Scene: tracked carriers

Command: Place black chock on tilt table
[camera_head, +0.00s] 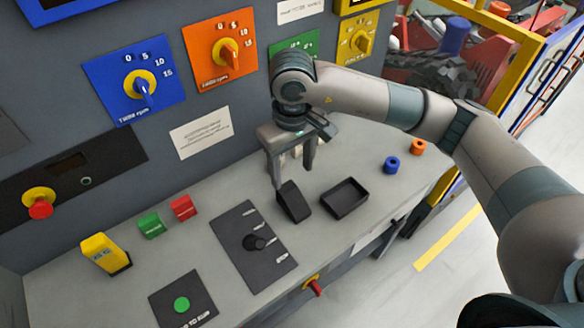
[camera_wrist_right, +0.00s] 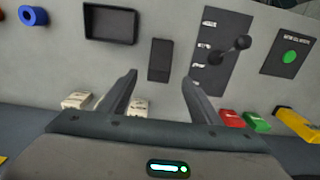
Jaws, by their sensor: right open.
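A black block (camera_head: 293,202), seemingly the chock, lies on the grey console top, left of a shallow black tray (camera_head: 345,199). My right gripper (camera_head: 293,178) is open and empty, pointing down just above and behind the block. In the right wrist view, the block (camera_wrist_right: 159,60) shows beyond and between the fingertips (camera_wrist_right: 159,79), with no grip on it. The tray (camera_wrist_right: 111,23) is also in that view. I cannot make out which thing is the tilt table. My left gripper is not in view.
A black lever panel (camera_head: 252,250) lies left of the block. Red (camera_head: 183,207), green (camera_head: 151,225) and yellow (camera_head: 104,253) blocks stand farther left. Blue (camera_head: 391,165) and orange (camera_head: 418,147) rings lie right. Whitish blocks (camera_wrist_right: 75,101) sit near the knob wall.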

